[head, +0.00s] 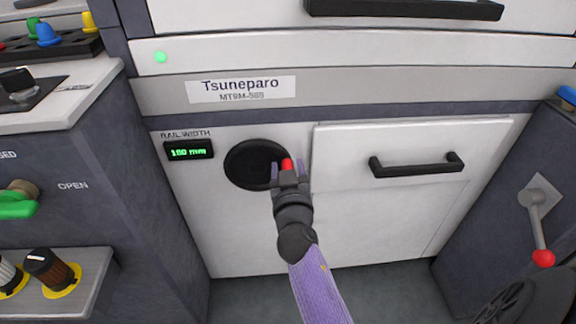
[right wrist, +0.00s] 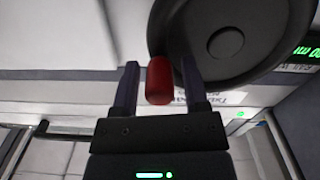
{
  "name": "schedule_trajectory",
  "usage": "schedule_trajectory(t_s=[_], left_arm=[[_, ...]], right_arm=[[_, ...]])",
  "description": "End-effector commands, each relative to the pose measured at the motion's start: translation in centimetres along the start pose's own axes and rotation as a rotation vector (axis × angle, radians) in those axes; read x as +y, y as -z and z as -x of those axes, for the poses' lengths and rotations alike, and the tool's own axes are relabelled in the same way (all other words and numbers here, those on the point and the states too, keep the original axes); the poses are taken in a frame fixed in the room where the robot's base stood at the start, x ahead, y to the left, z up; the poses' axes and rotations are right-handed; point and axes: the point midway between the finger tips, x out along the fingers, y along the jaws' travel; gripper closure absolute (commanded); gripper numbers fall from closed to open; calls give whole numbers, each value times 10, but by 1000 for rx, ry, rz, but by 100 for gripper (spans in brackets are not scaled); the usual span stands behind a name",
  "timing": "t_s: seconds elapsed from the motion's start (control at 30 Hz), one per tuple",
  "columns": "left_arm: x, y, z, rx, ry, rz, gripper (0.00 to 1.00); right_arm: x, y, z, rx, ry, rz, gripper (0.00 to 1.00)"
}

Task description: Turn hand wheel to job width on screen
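The hand wheel (head: 246,166) is a black disc on the white front panel, under the "RAIL WIDTH" label. Its red knob (head: 287,164) sits at the wheel's right edge. The green display (head: 188,150) left of the wheel reads 160 or 180 mm; the first digits are hard to tell. My right gripper (head: 289,172) is at the knob. In the right wrist view the red knob (right wrist: 159,80) stands between the open fingers, with a gap on both sides. The wheel (right wrist: 232,42) fills the upper right there. My left gripper is not in view. No job width screen shows.
A drawer with a black handle (head: 416,164) is right of the wheel. A lever with a red ball (head: 543,258) is on the right cabinet. At left are a green valve handle (head: 17,207) and a brown knob (head: 42,264). Floor below the panel is clear.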

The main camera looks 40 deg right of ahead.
Motion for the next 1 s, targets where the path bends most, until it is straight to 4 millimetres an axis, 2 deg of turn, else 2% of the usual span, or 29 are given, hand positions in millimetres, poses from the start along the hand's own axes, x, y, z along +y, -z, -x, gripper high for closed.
schedule_trajectory(t_s=[0.03,0.2,0.23,0.27,0.67,1.0], left_arm=[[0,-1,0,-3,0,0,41],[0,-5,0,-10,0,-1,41],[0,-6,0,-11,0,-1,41],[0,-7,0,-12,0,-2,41],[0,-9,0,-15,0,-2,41],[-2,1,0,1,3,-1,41]], right_arm=[[0,0,0,0,0,0,55],[0,0,0,0,0,0,91],[0,0,0,0,0,1,98],[0,0,0,0,0,0,100],[0,0,0,0,1,1,100],[0,0,0,0,1,1,100]])
